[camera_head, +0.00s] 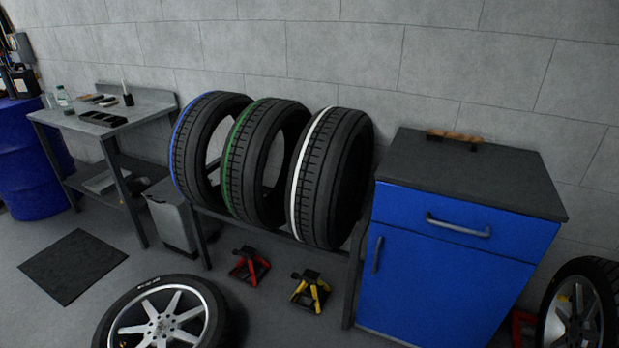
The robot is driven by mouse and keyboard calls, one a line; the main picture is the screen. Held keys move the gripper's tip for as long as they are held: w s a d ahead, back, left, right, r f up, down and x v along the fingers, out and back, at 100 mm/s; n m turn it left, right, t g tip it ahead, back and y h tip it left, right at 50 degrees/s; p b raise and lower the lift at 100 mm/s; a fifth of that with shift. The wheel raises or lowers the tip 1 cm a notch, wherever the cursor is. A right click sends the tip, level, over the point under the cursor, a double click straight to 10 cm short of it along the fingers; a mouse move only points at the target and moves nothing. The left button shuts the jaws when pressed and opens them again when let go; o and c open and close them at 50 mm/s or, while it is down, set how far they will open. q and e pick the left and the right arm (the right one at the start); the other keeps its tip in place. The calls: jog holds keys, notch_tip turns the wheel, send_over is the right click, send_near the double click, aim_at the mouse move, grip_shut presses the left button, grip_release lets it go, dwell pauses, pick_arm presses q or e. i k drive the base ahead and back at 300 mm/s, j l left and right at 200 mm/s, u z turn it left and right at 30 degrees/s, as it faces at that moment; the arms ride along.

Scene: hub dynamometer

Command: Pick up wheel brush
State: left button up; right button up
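What looks like the wheel brush (454,137) lies on the dark top of the blue cabinet (452,268), near its back edge by the wall. It has a long brown wooden body, with dark parts showing under it at the right end and at the left. It lies roughly left to right. Neither of my grippers shows in the head view.
Three tires with blue (207,140), green (262,160) and white (325,180) stripes stand on a rack left of the cabinet. A metal workbench (150,103) holds small items. A wheel (165,318), red (249,265) and yellow (311,290) jack stands are on the floor.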

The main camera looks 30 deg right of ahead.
aim_at(436, 135)
jog(key=k+z, duration=0.15)
jog(key=z, duration=1.55)
